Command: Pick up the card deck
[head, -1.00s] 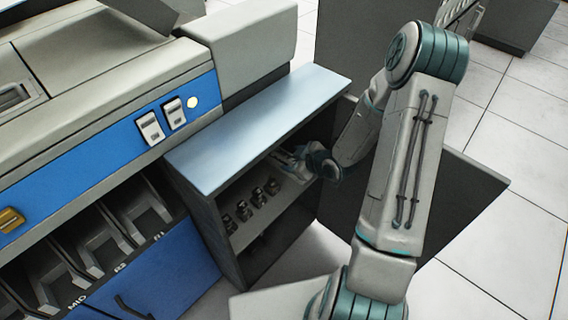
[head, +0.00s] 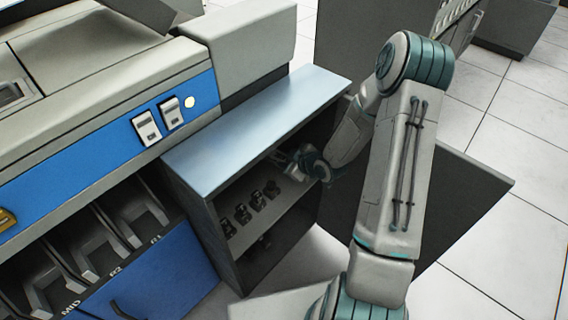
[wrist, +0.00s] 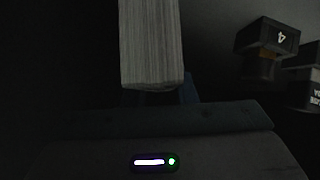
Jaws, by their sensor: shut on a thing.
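The card deck (wrist: 151,45) is a pale block of stacked cards with fine lines along its edge. In the wrist view it stands at the top middle, directly in front of my gripper. My gripper (head: 290,160) is inside the open cabinet, over the shelf at its right side, and is shut on the deck. In the wrist view a bluish part shows under the deck's near end, and the fingertips are hidden. The deck cannot be made out in the head view.
Several small dark objects stand in a row on the cabinet shelf (head: 285,200); one in the wrist view (wrist: 268,38) is marked 4. The cabinet top (head: 255,125) is bare and close above my gripper. The open door (head: 460,205) is at right. A blue-fronted machine (head: 100,165) stands at left.

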